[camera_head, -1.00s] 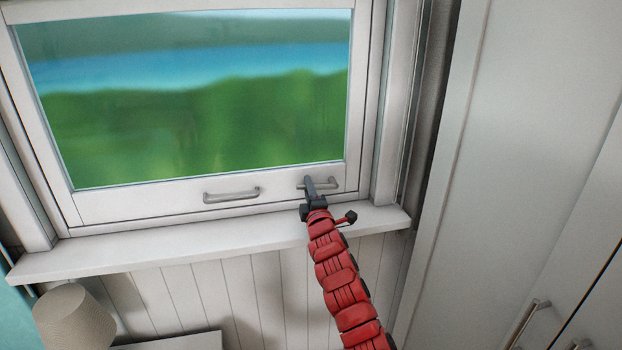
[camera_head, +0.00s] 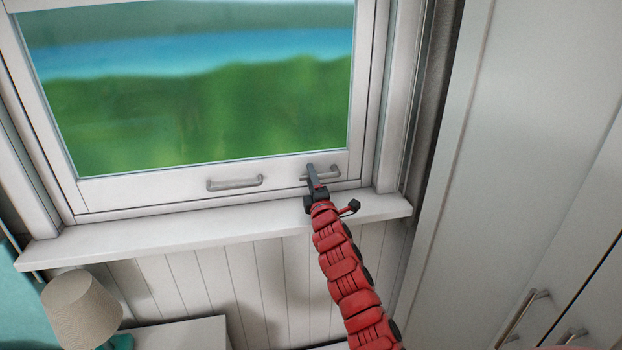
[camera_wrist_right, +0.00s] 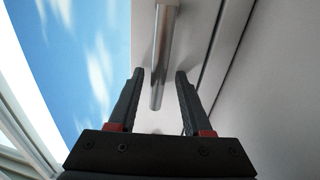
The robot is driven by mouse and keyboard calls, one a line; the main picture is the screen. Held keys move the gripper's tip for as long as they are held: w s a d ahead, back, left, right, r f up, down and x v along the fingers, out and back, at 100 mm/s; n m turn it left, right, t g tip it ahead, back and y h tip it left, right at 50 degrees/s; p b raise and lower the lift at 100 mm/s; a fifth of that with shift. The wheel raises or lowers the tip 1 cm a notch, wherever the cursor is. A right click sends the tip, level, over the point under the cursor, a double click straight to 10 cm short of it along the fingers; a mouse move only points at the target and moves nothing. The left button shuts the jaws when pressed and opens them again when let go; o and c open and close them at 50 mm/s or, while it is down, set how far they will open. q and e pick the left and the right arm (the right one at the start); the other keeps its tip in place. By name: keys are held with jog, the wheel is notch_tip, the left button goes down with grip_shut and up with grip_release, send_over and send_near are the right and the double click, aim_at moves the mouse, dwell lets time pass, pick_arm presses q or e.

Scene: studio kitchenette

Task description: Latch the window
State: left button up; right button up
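The window (camera_head: 140,188) has a white frame and a glass pane, and its lower rail looks close to the sill. A second grey handle (camera_head: 334,171) is on the right part, partly hidden by my right gripper (camera_head: 313,170). In the right wrist view, this handle's metal bar (camera_wrist_right: 161,55) has its near end between the fingertips of my right gripper (camera_wrist_right: 157,73). The fingers are open, with a gap on each side of the bar. My left gripper is out of view.
A white sill (camera_head: 180,235) runs below the window, under my right gripper. A beige lamp (camera_head: 82,308) stands at the lower left by a white surface (camera_head: 180,335). A tall white cabinet (camera_head: 500,160) stands close on the right.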

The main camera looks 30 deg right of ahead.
jog(key=shift+s, duration=0.15)
jog(key=shift+s+a, duration=0.15)
jog(key=shift+s, duration=0.05)
jog(key=b+v, duration=0.3)
jog(key=v, duration=1.3)
jog(key=shift+s+b, duration=0.3)
jog(key=shift+s, duration=0.05)
jog(key=shift+f, duration=0.15)
